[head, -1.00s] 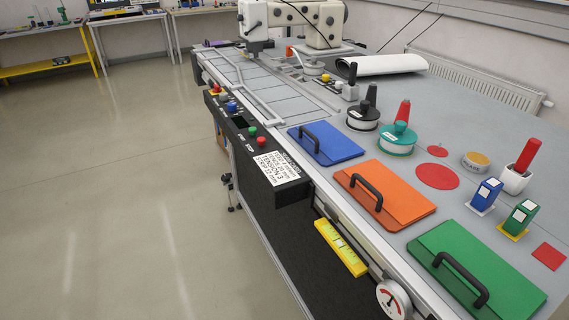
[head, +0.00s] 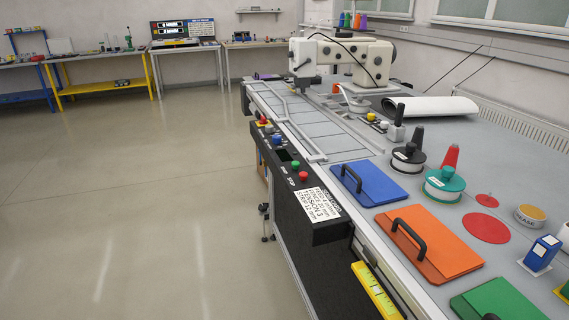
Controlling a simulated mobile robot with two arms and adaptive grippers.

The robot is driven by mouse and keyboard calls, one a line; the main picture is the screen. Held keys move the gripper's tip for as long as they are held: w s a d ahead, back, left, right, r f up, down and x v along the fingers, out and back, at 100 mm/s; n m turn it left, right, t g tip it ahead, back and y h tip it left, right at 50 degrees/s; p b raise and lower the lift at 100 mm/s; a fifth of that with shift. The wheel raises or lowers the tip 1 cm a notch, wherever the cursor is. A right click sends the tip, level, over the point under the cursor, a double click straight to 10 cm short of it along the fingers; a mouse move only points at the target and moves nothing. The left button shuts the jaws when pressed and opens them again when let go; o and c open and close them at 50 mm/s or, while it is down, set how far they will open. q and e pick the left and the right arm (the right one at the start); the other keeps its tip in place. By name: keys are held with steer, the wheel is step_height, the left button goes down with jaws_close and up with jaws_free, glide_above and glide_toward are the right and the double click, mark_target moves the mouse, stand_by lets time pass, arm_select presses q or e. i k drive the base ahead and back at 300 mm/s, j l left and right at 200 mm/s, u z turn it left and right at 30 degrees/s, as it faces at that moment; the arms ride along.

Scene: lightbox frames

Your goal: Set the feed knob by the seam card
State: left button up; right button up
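The seam card (head: 319,206) is a white printed label on the front of the black control panel beside the table. Its lines seem to include a feed line, "TENSION 3" and a strip width, but the feed value is too small to read surely. The sewing machine (head: 345,60) is white and stands at the far end of the table. A blue control (head: 276,140) sits on the black panel, near red, yellow and green ones. I cannot tell which control is the feed knob. Neither gripper is in view.
The grey table (head: 455,125) carries a blue lidded panel (head: 369,184), an orange one (head: 432,245) and a green one (head: 498,302) along its near edge. Spools, red discs and a grease tin (head: 530,215) lie beyond. The floor (head: 120,220) at left is clear.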

mark_target(269, 129)
steer(key=i+j, duration=0.45)
steer(key=j, duration=0.15)
steer(key=i+j+z, duration=0.1)
steer(key=i+j, duration=0.35)
steer(key=j, duration=0.1)
